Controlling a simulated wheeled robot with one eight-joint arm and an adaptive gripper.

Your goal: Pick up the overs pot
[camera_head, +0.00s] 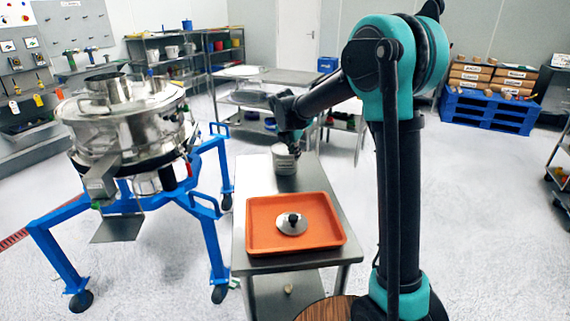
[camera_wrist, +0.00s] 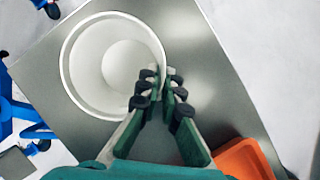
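The overs pot, a round light-metal pot, stands upright near the far end of the steel table in the head view (camera_head: 284,163). The wrist view looks down into the open pot (camera_wrist: 84,84), which seems empty. My gripper (camera_head: 291,143) is at the top of the pot. In the wrist view my gripper's dark fingertips (camera_wrist: 161,78) are close together at the pot's right rim, one over the inside and one outside. The narrow space between them is about as wide as the rim. I cannot tell whether they press on it.
An orange tray (camera_head: 262,243) holding a round metal lid (camera_head: 292,224) is on the near part of the table (camera_head: 241,195). The steel sifter (camera_head: 120,125) on its blue frame (camera_head: 207,228) stands to the left. Shelves and a steel bench are behind.

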